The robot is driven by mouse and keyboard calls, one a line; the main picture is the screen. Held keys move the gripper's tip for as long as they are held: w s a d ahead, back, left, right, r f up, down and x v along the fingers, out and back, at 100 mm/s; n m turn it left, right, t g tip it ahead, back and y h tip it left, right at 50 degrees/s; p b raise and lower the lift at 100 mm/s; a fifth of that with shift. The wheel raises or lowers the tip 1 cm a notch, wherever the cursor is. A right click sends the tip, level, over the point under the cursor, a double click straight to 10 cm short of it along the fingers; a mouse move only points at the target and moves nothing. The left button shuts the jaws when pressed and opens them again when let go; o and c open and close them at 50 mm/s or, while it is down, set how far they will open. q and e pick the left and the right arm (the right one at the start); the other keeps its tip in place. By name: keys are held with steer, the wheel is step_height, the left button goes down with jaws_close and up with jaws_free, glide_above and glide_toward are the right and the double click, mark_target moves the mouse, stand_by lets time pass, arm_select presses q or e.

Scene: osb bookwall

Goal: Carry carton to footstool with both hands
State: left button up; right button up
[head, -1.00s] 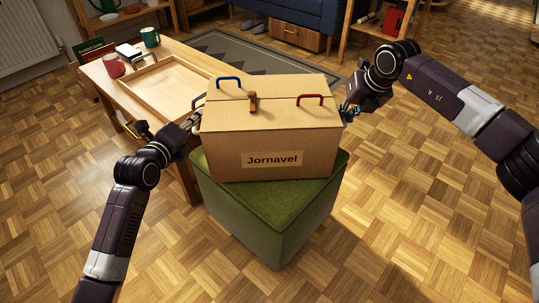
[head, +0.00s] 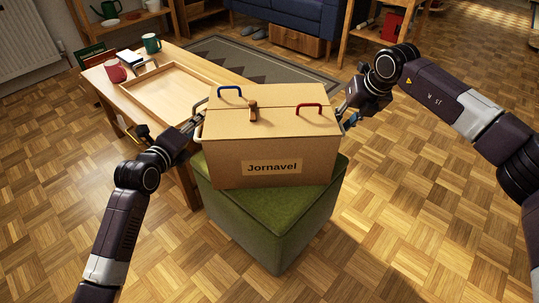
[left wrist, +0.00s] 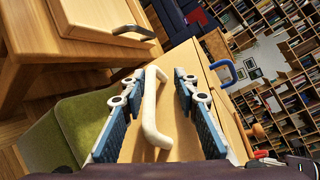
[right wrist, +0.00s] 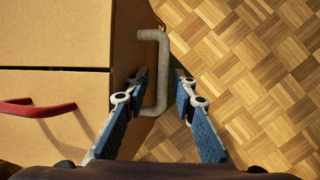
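The cardboard carton (head: 235,150), labelled Jornavel, rests upright on the green footstool (head: 265,232), which it mostly covers. My left gripper (head: 196,123) is at the carton's left side. In the left wrist view its blue-padded fingers (left wrist: 160,85) are open on either side of the white side handle (left wrist: 150,110), with gaps. My right gripper (head: 346,116) is at the right side. In the right wrist view its fingers (right wrist: 163,84) are open, one inside and one outside the grey side handle (right wrist: 161,75). The footstool also shows in the left wrist view (left wrist: 55,140).
A low wooden table (head: 215,78) stands behind left, close to the footstool and my left arm. It bears a wooden tray (head: 125,92), a red mug (head: 115,71) and a green mug (head: 152,43). The parquet at right and in front is clear.

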steer(key=s+d+r+p, duration=0.1)
steer(key=s+r+p, duration=0.1)
steer(key=r+p, duration=1.2)
steer(key=s+d+r+p, duration=0.1)
steer(key=s+r+p, duration=0.1)
steer(key=r+p, duration=1.2)
step_height(320, 180, up, 12)
steer(key=shift+s+d+f, duration=0.15)
steer(key=shift+s, duration=0.15)
